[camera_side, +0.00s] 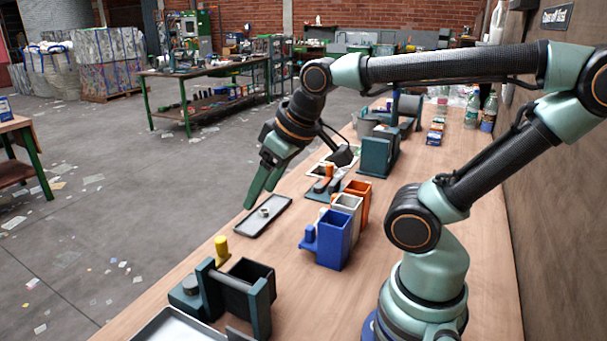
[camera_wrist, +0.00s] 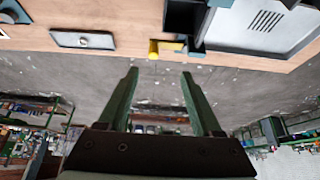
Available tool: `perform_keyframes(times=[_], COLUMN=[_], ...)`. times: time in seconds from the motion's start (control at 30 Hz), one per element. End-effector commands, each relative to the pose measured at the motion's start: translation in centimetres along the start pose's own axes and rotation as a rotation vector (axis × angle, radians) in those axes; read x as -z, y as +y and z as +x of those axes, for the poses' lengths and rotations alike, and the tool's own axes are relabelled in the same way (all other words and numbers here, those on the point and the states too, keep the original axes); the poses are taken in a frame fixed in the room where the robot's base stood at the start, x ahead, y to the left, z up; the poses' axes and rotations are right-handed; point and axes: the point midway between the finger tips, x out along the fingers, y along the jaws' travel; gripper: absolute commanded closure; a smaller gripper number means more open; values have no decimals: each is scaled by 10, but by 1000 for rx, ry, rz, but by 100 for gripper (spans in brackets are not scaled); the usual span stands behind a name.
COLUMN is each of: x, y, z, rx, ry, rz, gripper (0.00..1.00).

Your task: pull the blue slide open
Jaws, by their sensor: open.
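The blue slide (camera_side: 333,241) is a blue box-like piece on the wooden bench, in front of a white one and an orange one in a row. A blue knob (camera_side: 308,236) stands out on its left side. How far the slide is out I cannot tell. My gripper (camera_side: 258,192) is open and empty, tilted down, in the air to the left of the blue slide and apart from it. In the wrist view my gripper (camera_wrist: 160,74) shows both fingers spread over the grey floor. The blue slide is not in the wrist view.
A shallow grey tray (camera_side: 264,224) with a small metal part lies near the bench's left edge. A dark green fixture (camera_side: 232,300) and a yellow peg (camera_side: 221,250) stand in front. The white box (camera_side: 347,204) and orange box (camera_side: 363,190) are behind the slide.

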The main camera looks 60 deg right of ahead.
Motion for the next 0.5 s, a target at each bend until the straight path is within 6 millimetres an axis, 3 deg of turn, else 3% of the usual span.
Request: perform_keyframes(times=[0.33, 0.37, 0.5], x=[0, 0, 1], y=[0, 0, 8], z=[0, 0, 3], rx=[0, 0, -12], ry=[0, 0, -23], rz=[0, 0, 20], gripper=[34, 38, 38])
